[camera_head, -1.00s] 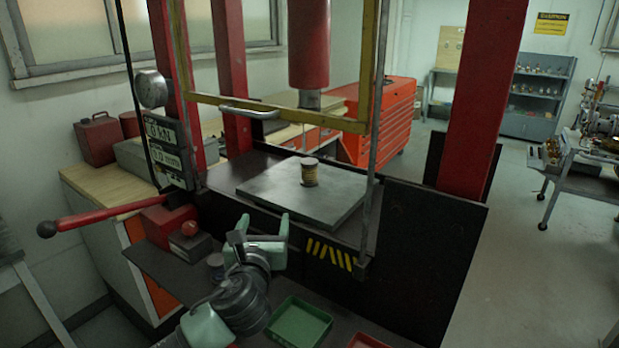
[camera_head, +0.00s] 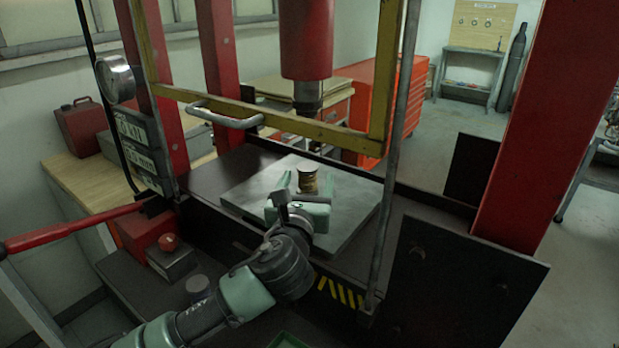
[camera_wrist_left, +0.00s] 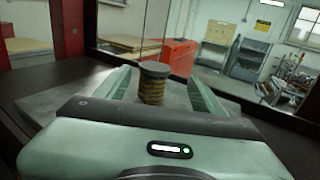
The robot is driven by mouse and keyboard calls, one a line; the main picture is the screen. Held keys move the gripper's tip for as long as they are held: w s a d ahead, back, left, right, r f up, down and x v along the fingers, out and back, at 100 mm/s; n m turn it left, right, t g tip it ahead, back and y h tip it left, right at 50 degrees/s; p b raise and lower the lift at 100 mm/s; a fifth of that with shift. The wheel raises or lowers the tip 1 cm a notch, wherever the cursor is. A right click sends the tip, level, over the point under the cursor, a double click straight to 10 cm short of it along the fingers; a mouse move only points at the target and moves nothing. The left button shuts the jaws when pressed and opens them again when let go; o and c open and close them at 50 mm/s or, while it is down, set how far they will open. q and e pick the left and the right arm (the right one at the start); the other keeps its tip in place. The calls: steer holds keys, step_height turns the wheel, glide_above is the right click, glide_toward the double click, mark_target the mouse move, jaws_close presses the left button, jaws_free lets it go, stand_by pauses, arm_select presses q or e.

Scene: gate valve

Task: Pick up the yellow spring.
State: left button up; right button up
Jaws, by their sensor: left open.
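The yellow spring (camera_head: 308,180) stands upright on the grey press plate (camera_head: 350,222), with a dark cap on its top. It also shows in the left wrist view (camera_wrist_left: 152,84), between the two green fingers and a little beyond the palm. My left gripper (camera_head: 306,182) is open, low over the plate, with its fingers pointing at the spring and one on each side of it. The wrist view shows space between the spring and the fingers. My right gripper is not in view.
A yellow guard frame with a handle (camera_head: 225,115) hangs above the plate. The red ram (camera_head: 306,40) is above the spring. Red columns (camera_head: 535,120) stand at the sides. A red lever (camera_head: 70,228) juts out left. A red box (camera_head: 145,230) sits at the left.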

mark_target(305, 172)
arm_select(q)
steer(key=shift+w+a+r+p, duration=0.1)
steer(key=shift+w+r+p, duration=0.2)
steer(key=shift+w, duration=0.2)
steer(key=shift+w+a+r+p, duration=0.1)
steer(key=shift+w+r+p, duration=0.1)
steer(key=shift+w+p, duration=0.25)
steer(key=w, duration=0.3)
steer(key=shift+w+d+f+p, duration=0.2)
steer(key=shift+w+f+p, duration=0.05)
steer(key=shift+f+p, duration=0.05)
steer(key=shift+w, duration=0.15)
steer(key=c, duration=1.4)
steer(key=shift+r, duration=0.1)
jaws_close()
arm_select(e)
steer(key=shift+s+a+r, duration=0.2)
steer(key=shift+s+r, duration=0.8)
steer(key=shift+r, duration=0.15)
